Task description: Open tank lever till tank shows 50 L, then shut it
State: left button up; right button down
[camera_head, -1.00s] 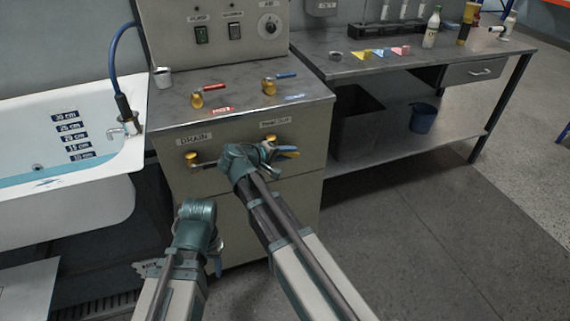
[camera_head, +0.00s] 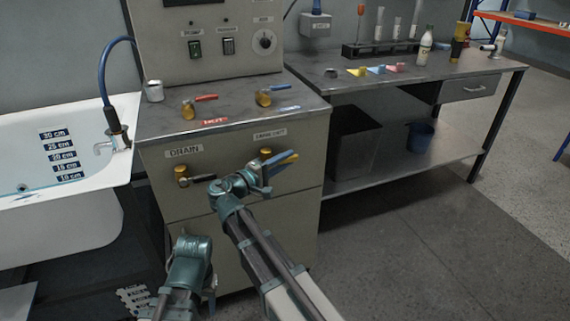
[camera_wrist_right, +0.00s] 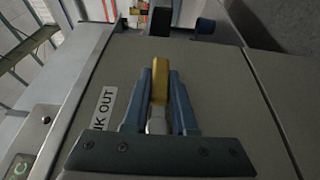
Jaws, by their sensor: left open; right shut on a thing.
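The tank-out valve (camera_head: 265,154) is a brass knob under a "TANK OUT" label (camera_head: 269,133) on the cabinet front. A dark display (camera_head: 190,2) is cut off by the top edge; no reading shows.
The drain valve (camera_head: 181,172) is left of the tank-out valve. Red-handled (camera_head: 190,107) and blue-handled (camera_head: 266,97) valves stand on the cabinet top. The bathtub (camera_head: 105,165) with depth labels is at left. A workbench (camera_head: 400,80) stands right; floor in front is clear.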

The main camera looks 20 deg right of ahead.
jog(key=shift+s, duration=0.1)
jog(key=c, duration=0.7)
grip_release()
